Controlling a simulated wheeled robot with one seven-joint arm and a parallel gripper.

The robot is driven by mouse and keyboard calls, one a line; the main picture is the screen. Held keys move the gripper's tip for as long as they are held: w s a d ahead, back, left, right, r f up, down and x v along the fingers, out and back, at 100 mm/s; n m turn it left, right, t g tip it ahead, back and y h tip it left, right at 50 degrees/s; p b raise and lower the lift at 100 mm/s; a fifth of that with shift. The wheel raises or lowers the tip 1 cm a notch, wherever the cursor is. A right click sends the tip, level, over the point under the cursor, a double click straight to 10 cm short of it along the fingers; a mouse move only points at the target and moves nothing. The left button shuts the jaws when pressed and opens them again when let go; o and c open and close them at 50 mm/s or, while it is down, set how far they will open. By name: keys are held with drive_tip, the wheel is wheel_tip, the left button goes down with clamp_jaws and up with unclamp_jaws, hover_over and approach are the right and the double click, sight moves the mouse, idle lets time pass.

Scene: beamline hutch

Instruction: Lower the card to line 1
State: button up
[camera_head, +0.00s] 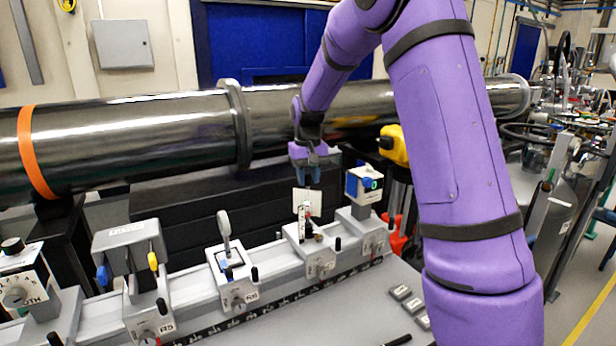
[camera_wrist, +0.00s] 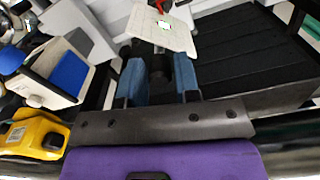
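The card (camera_head: 313,197) is a pale square plate standing on a grey carriage (camera_head: 312,258) on the bench rail. A narrow upright scale with small red and green marks stands in front of it. In the wrist view the card (camera_wrist: 150,35) shows its face with faint lines and a small bright green-edged spot. My gripper (camera_head: 313,180) points down just above the card's top edge. In the wrist view its two blue fingers (camera_wrist: 158,72) are apart, with dark parts between them. They appear close to the card, but I cannot tell whether they touch it. Line 1 cannot be made out.
A large dark pipe (camera_head: 190,125) runs behind. A yellow device (camera_head: 394,146) is to the gripper's right. Small grey blocks (camera_head: 401,292) lie on the bench.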

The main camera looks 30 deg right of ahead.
sight(308, 197)
clamp_jaws()
drive_tip(key=shift+s+f, duration=0.1)
drive_tip(key=shift+f, duration=3.1)
drive_tip(key=shift+o, duration=2.1)
unclamp_jaws()
drive_tip(key=shift+f, duration=0.1)
wheel_tip(308, 197, up, 11)
